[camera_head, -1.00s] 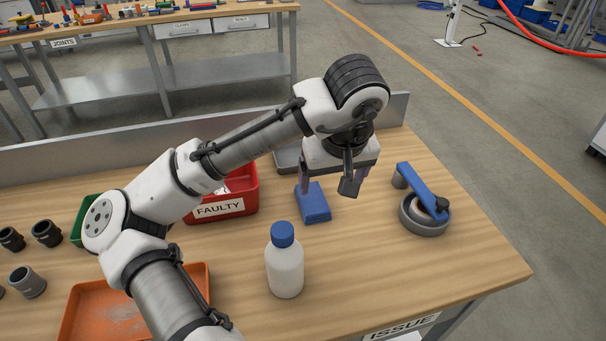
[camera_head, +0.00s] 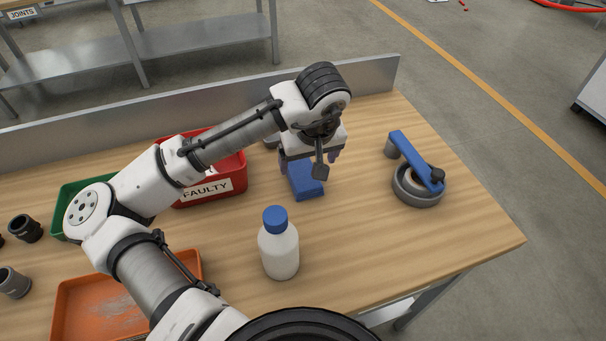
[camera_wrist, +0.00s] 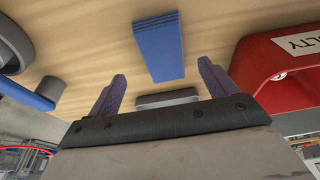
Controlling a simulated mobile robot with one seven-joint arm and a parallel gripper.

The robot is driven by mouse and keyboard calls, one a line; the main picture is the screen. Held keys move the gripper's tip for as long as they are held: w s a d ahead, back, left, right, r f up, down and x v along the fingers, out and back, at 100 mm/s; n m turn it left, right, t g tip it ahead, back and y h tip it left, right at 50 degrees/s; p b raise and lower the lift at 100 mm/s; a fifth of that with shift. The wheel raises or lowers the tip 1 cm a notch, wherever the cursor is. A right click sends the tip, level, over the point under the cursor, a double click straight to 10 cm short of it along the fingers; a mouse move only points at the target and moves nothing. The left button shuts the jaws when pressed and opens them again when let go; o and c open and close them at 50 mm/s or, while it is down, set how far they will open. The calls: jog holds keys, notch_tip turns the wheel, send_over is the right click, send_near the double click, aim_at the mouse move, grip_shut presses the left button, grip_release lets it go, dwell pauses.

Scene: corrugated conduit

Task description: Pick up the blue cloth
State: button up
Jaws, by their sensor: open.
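The blue cloth (camera_head: 306,184) lies folded in a flat block on the wooden bench, right of the red bin. It also shows in the wrist view (camera_wrist: 160,46), top centre, beyond the gap between my fingers. My gripper (camera_head: 311,163) is over the cloth's far end in the head view and hides part of it. In the wrist view its two purple-grey fingers (camera_wrist: 163,78) stand wide apart with nothing between them. The cloth appears apart from both fingers.
A red bin (camera_head: 209,190) marked FAULTY stands close left of the cloth. A white bottle (camera_head: 279,250) with a blue cap stands in front. A grey round tool with a blue arm (camera_head: 417,190) is at right. An orange tray (camera_head: 75,308) lies at front left. A metal ledge (camera_head: 180,100) runs behind.

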aim_at(303, 173)
jog(key=x, duration=0.3)
jog(key=p+x, duration=0.1)
jog(key=x, duration=0.1)
jog(key=shift+a, duration=0.3)
jog(key=shift+c, duration=0.4)
jog(key=c, duration=1)
